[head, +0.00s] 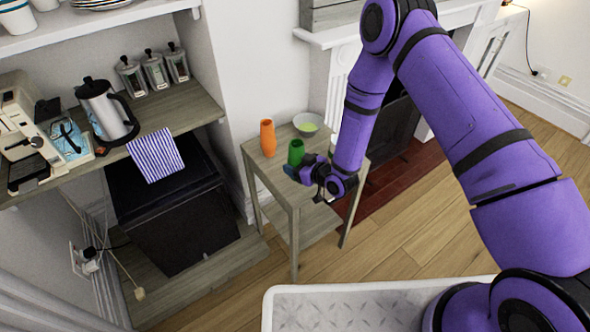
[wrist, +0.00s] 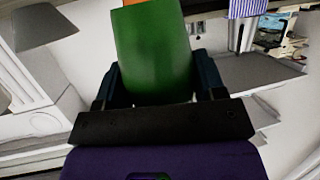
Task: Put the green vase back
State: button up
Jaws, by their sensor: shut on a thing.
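The green vase (head: 296,152) is upright at the small wooden side table (head: 285,185) in the head view. My gripper (head: 305,170) is shut on it from the right front side. In the wrist view the green vase (wrist: 155,55) fills the space between the two dark fingers of my gripper (wrist: 158,82). An orange vase (head: 267,138) stands on the table, to the left of and behind the green one. I cannot tell whether the green vase's base touches the tabletop, since my gripper hides part of it.
A light green bowl (head: 307,124) stands at the table's back. A white fireplace is behind to the right. A shelf unit with a kettle (head: 106,112), a striped cloth (head: 155,155) and several jars is at the left, above a black box (head: 175,210). The wooden floor in front is clear.

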jog(key=shift+w+a+f, duration=0.1)
jog(key=shift+w+a, duration=0.2)
jog(key=shift+w, duration=0.2)
jog(key=shift+f, duration=1.65)
jog(key=shift+f, duration=0.1)
jog(key=o, duration=1.1)
jog(key=v, duration=1.2)
